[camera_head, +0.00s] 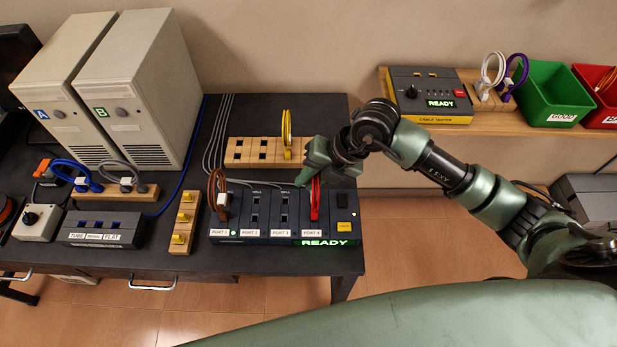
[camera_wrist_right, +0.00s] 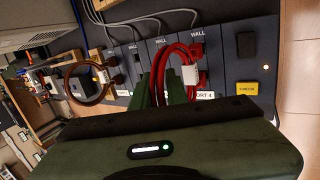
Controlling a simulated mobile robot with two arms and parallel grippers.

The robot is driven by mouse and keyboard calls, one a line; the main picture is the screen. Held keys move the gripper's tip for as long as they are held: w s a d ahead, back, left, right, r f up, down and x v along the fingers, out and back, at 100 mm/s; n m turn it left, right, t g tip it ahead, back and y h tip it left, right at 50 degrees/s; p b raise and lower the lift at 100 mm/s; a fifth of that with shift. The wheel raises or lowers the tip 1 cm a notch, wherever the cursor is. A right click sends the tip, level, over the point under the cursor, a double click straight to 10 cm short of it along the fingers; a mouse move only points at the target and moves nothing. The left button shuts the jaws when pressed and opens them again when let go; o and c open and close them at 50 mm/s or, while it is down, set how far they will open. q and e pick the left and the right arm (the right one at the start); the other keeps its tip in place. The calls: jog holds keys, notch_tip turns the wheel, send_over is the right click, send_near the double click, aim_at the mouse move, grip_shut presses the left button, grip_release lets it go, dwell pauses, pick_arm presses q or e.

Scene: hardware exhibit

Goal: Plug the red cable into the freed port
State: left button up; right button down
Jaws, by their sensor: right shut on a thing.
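The red cable (camera_head: 316,200) is a loop at port 4, the rightmost port of the dark panel (camera_head: 270,236). In the right wrist view the red cable (camera_wrist_right: 158,72) has red plugs and a white tag against the port 4 column. How fully its plugs are seated cannot be told. My right gripper (camera_head: 308,178) is shut on the red cable just above the panel; its green fingers (camera_wrist_right: 160,94) are beside the loop in the wrist view. Ports 2 and 3 show empty sockets. A brown cable (camera_head: 212,188) is in port 1. My left gripper is out of view.
A wooden rack (camera_head: 240,151) with a yellow cable (camera_head: 286,135) stands behind the panel. A block with yellow plugs (camera_head: 182,222) is left of it. A yellow button (camera_head: 344,226) and a lit READY display (camera_head: 325,242) are on the panel. Grey cables run behind it.

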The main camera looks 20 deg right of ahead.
jog(key=shift+f+b, duration=0.5)
jog(key=shift+f, duration=0.15)
dwell(1.5)
jog(key=c, duration=0.7)
grip_release()
jog(key=shift+r, duration=0.15)
jog(key=p+v, duration=0.4)
jog(key=v, duration=0.3)
jog(key=shift+s+r+p, duration=0.1)
jog(key=shift+p, duration=0.3)
dwell(0.3)
jog(key=shift+d, duration=0.1)
dwell(0.4)
